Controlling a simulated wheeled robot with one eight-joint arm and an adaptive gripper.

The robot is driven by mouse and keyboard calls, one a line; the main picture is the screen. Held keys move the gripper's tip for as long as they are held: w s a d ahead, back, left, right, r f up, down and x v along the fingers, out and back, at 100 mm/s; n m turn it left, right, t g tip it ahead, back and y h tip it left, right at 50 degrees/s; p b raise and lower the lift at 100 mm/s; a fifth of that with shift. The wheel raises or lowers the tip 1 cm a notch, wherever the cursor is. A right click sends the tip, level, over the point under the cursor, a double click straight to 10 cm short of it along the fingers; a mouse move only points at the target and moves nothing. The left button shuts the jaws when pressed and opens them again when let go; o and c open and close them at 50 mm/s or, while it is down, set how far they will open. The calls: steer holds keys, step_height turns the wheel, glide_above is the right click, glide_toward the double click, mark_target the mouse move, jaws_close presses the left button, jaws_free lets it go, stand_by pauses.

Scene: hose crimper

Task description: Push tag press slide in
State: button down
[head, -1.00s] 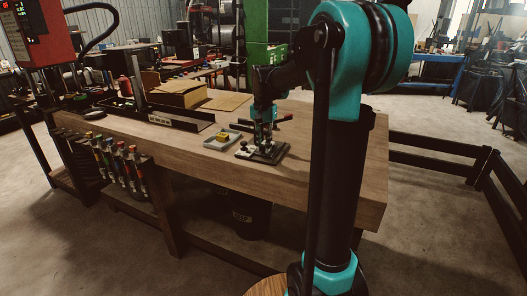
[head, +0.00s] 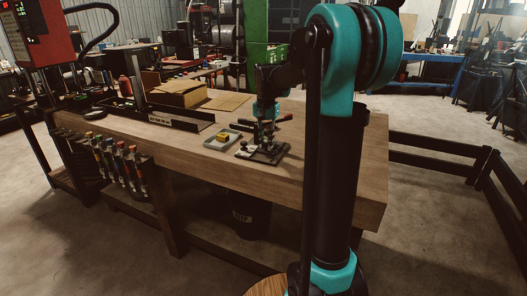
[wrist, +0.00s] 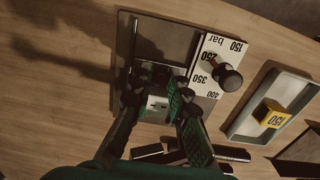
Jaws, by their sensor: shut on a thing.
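The tag press (head: 270,157) is a dark flat base on the wooden bench. In the wrist view it has a dark plate (wrist: 178,40) and a white dial plate marked 150 to 400 bar (wrist: 207,72), with a dark round knob (wrist: 229,78). My gripper (wrist: 160,85), also in the head view (head: 267,141), reaches down over the press. Its green fingers are closed in around a dark part of the press slide, mostly hidden by the fingertips. A pale block (wrist: 158,103) shows between the fingers. How far in the slide sits cannot be told.
A grey tray (wrist: 239,132) beside the press holds a yellow tag block marked 150 (wrist: 271,113). Dark-handled tools (wrist: 150,151) lie close to the fingers. A cardboard box (head: 182,93) and a dark rack (head: 180,122) stand further left. The bench right of the press is clear.

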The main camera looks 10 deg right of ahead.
steer(key=shift+w+d, duration=0.4)
steer(key=shift+w, duration=0.2)
steer(key=shift+w+d, duration=0.35)
steer(key=shift+w, duration=0.2)
steer(key=c, duration=0.7)
jaws_free()
steer(key=shift+r, duration=4.5)
steer(key=shift+s, duration=0.15)
